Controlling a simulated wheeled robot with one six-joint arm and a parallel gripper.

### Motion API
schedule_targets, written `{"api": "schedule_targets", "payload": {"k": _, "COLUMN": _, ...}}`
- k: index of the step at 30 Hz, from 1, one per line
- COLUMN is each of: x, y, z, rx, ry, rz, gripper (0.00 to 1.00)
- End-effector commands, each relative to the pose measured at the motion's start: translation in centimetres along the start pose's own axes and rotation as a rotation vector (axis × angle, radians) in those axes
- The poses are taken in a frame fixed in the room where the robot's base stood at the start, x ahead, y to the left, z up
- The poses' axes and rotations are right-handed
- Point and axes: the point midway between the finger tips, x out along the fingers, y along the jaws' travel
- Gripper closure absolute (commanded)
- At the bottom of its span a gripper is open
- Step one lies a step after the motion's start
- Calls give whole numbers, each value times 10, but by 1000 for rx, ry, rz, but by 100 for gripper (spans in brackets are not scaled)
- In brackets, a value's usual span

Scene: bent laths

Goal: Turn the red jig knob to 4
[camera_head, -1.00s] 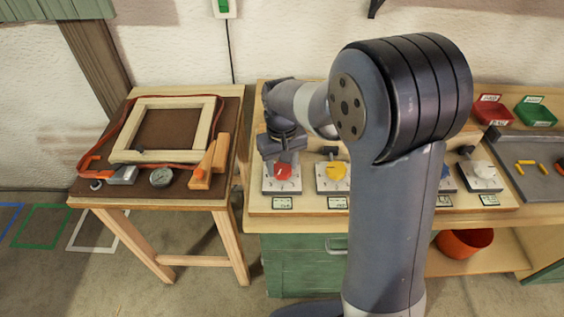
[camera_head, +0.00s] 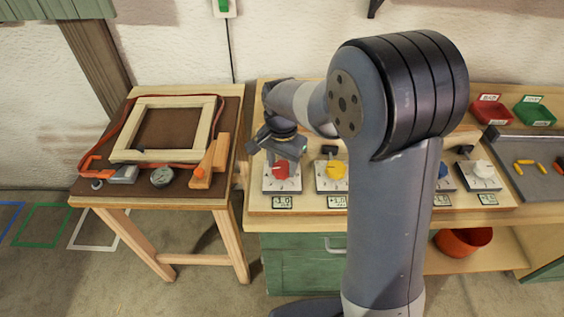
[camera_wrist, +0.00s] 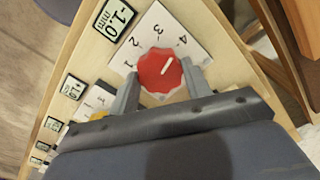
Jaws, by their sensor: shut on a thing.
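The red knob (camera_head: 281,170) sits on a white dial plate at the left end of the row on the bench. It also shows in the wrist view (camera_wrist: 158,72), where its white pointer line points up and to the right, between the 3 and the 4 and nearer the 4. The dial plate (camera_wrist: 145,37) carries the numbers 1 to 4. My gripper (camera_wrist: 161,82) is shut on the red knob, with one finger on each side. In the head view my gripper (camera_head: 284,158) comes down over the knob and hides part of it.
A small display (camera_wrist: 118,14) by the red knob reads -1.0 mm in the wrist view. A yellow knob (camera_head: 336,171) stands close on the right, with blue and white knobs (camera_head: 483,168) further along. A side table (camera_head: 225,120) with a wooden frame stands left.

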Motion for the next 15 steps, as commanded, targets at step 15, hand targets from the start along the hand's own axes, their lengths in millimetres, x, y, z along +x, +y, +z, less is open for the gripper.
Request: {"api": "schedule_targets", "payload": {"k": 15, "x": 0, "y": 0, "z": 0, "rx": 240, "ry": 1, "rz": -1, "gripper": 77}}
